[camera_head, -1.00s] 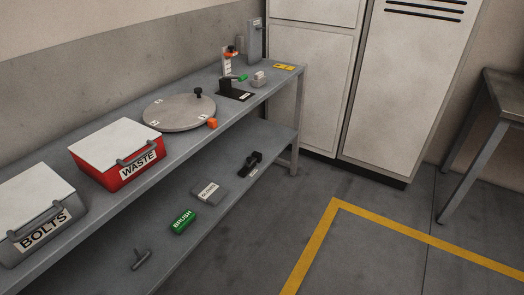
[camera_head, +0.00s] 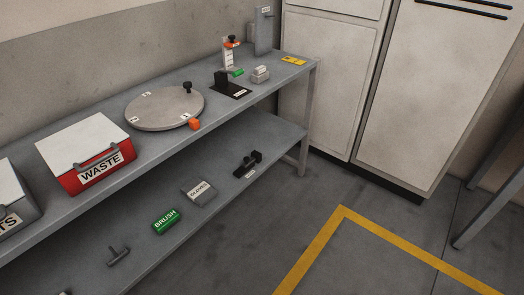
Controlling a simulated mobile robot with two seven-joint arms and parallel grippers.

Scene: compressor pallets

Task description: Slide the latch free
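No part that I can surely call the latch shows in the head view. On the workbench top (camera_head: 75,207), a round grey disc (camera_head: 150,117) bears a black knob (camera_head: 187,88) and small white labels. A small orange block (camera_head: 194,124) sits at the disc's near right edge. Behind it stand a black bracket on a black plate (camera_head: 237,91) and an upright white labelled piece (camera_head: 227,53) with orange and black parts at its top. A small green piece (camera_head: 237,71) and a light grey block (camera_head: 260,75) lie close by. Neither gripper shows.
A red WASTE box (camera_head: 118,154) and a grey box (camera_head: 22,212) stand on the bench's left. The lower shelf holds a green BRUSH block (camera_head: 166,221), a grey labelled block (camera_head: 199,191) and black tools. Cabinets (camera_head: 328,75) stand behind. The floor inside the yellow line (camera_head: 310,245) is clear.

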